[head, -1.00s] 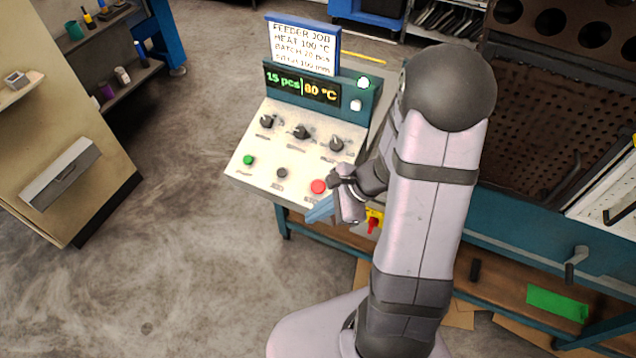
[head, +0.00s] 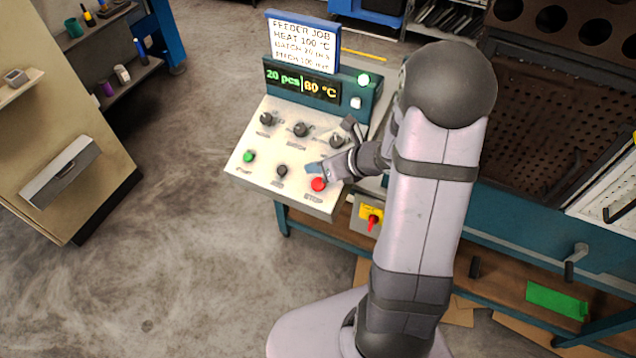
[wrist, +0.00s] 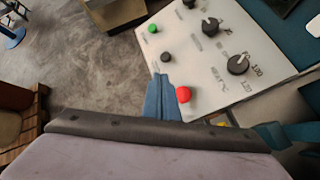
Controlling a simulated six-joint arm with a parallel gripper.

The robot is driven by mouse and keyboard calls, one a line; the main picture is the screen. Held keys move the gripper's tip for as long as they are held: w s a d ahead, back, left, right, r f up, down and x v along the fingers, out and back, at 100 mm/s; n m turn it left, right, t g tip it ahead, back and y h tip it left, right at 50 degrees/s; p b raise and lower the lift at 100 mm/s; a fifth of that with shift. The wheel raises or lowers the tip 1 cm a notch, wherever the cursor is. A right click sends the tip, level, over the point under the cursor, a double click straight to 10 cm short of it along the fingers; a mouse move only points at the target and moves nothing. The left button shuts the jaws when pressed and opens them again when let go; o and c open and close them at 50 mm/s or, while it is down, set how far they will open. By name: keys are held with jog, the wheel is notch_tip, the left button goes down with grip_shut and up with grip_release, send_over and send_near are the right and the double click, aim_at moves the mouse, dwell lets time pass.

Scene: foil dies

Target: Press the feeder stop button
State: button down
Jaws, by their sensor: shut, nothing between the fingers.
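The red stop button (head: 318,185) is at the lower right of the sloped white control panel (head: 262,185), with "STOP" lettered below it. It also shows in the wrist view (wrist: 183,94), just right of my blue fingers. My gripper (head: 313,168) is shut and empty, its fingertips over the panel close to the red button. In the wrist view the shut fingers (wrist: 161,80) point between the red button and a small black button (wrist: 168,58). I cannot tell whether they touch the panel. The red button's face is uncovered.
A green button (head: 249,156) and several black knobs (head: 301,130) share the panel. The display (head: 302,84) reads 20 pcs and 80 °C, under a job card (head: 302,42) listing batch 20 pcs. A red switch on yellow (head: 371,217) sits below right.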

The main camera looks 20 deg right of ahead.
jog(key=b, duration=0.6)
send_near(312, 182)
jog(key=shift+w+a+f, duration=0.6)
jog(key=shift+w+a, duration=0.05)
jog(key=shift+w, duration=0.1)
jog(key=shift+w+a+f, duration=0.55)
jog(key=shift+w+a, duration=0.1)
jog(key=shift+w, duration=0.15)
jog(key=shift+f+b, duration=0.2)
jog(key=shift+b, duration=0.15)
dwell(0.6)
jog(key=shift+w+d+f, duration=0.1)
jog(key=shift+f, duration=0.1)
jog(key=shift+w+d+f+b, duration=0.1)
jog(key=shift+d+f+b, duration=0.05)
jog(key=shift+f+b, duration=0.45)
dwell(0.9)
jog(key=shift+r, duration=0.25)
jog(key=shift+s+a+r+p, duration=0.1)
jog(key=shift+a+r+p, duration=0.05)
jog(key=shift+r+p, duration=0.2)
jog(key=shift+s+a+r+p, duration=0.1)
jog(key=shift+r+p, duration=0.15)
jog(key=shift+r, duration=0.15)
jog(key=shift+r, duration=0.1)
